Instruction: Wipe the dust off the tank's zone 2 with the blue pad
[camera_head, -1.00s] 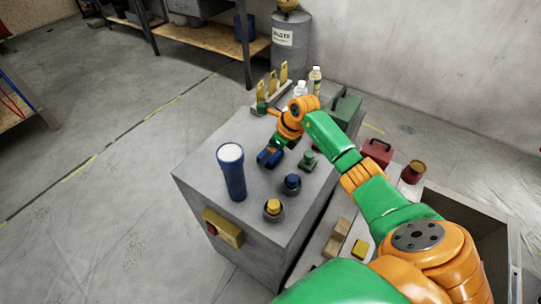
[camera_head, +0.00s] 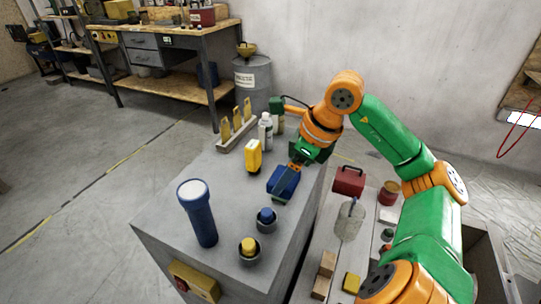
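The tank appears to be the large grey block (camera_head: 175,205) in the middle; I cannot make out zone markings or dust on it. My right gripper (camera_head: 293,166) reaches over its right part from the right, pointing down. It appears shut on a blue block (camera_head: 283,184), which I take as the blue pad. The pad is at or just above the grey top; contact cannot be told. My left gripper is not in view.
On the grey top stand a blue cylinder (camera_head: 200,218), a blue knob (camera_head: 266,216), a yellow knob (camera_head: 249,246), a yellow item (camera_head: 254,155), a rack (camera_head: 235,137) and a white bottle (camera_head: 265,134). A red box (camera_head: 348,180) sits on the lower surface to the right.

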